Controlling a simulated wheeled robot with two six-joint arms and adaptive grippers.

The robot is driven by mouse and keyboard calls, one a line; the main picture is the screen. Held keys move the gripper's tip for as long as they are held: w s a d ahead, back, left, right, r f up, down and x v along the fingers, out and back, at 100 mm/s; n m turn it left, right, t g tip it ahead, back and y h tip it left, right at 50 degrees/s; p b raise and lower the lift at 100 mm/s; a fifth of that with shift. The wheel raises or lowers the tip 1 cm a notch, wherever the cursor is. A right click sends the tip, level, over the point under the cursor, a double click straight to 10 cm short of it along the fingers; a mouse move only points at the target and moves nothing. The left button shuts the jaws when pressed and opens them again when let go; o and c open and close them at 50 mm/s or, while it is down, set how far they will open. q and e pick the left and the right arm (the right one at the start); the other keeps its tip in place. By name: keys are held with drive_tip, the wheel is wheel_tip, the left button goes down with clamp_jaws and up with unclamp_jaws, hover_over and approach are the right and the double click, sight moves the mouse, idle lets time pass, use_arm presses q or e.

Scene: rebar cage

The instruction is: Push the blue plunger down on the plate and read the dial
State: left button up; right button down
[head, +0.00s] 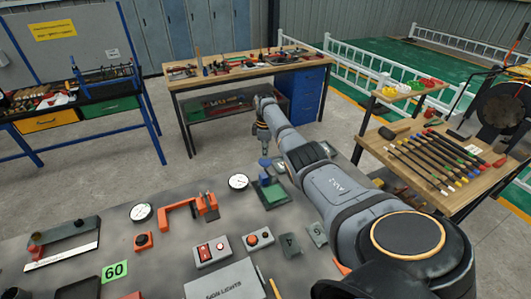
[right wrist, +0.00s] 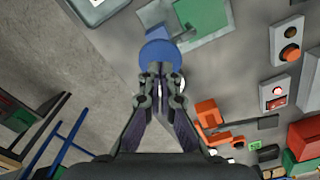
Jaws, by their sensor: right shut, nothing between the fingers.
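The blue plunger (head: 265,163) has a round blue head and stands at the back edge of the green plate (head: 274,194) on the grey bench. In the right wrist view, the plunger head (right wrist: 158,52) lies just beyond my fingertips, with the green plate (right wrist: 205,18) behind it. My right gripper (head: 264,147) is shut and empty, pointing down over the plunger; its fingertips (right wrist: 158,70) overlap the head's edge. I cannot tell whether they touch. A white round dial (head: 238,182) lies left of the plate; its reading is too small to make out. My left gripper is not in view.
A side table (head: 460,200) with several rods stands right. My right arm crosses the bench's right side.

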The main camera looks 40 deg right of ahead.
sight(265, 161)
drive_tip(key=shift+f+b, duration=1.5)
drive_tip(key=shift+f, duration=0.4)
drive_tip(key=shift+s+a+f, duration=0.1)
idle(0.5)
wheel_tip(265, 161, up, 7)
drive_tip(key=p, duration=0.7)
idle(0.5)
